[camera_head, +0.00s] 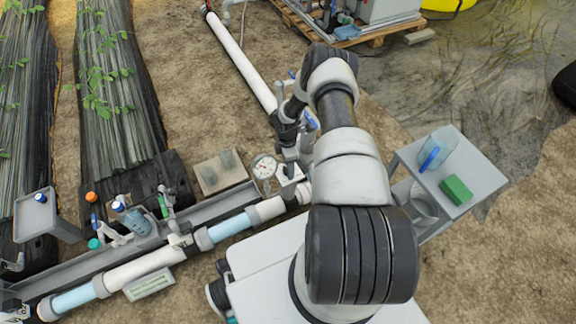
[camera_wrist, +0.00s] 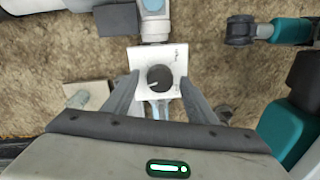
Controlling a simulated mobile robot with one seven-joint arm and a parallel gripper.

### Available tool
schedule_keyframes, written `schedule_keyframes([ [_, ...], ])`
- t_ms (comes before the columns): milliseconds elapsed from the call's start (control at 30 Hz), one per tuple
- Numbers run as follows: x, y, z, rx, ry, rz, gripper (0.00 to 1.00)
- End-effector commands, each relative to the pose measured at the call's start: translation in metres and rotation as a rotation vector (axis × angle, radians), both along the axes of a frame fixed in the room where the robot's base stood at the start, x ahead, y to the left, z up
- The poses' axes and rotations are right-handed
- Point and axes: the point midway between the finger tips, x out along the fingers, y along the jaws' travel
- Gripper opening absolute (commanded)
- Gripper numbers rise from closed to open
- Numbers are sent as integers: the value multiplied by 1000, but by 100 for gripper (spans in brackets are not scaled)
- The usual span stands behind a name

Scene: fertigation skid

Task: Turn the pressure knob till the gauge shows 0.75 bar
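The pressure knob (camera_wrist: 160,78) is dark and round with a pale pointer mark aimed to the left. It sits on a white square block (camera_wrist: 145,58) in the wrist view. My gripper (camera_wrist: 159,80) is open, with one finger on each side of the knob and visible gaps between. I cannot tell whether the fingertips are down at the knob's height. In the head view the white round gauge (camera_head: 264,167) stands just left of my gripper on the pipe line. Its needle is too small to read. My wrist hides the knob there.
A white and blue pipe (camera_head: 145,267) runs across the lower left, with valves and fittings behind it. A grey stand (camera_head: 484,170) with a clear container and a green block (camera_head: 456,190) is at the right. Bare soil lies around.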

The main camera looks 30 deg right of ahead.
Motion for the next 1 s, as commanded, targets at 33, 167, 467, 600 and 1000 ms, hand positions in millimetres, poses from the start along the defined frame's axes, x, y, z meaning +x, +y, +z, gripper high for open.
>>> schedule_keyframes([
  [33,0,0,0,0,0,0,52],
  [167,0,0,0,0,-1,0,52],
  [467,3,-1,32,-1,-3,1,52],
  [600,5,-1,66,-2,-4,0,52],
  [1000,8,-2,153,0,-2,-1,52],
])
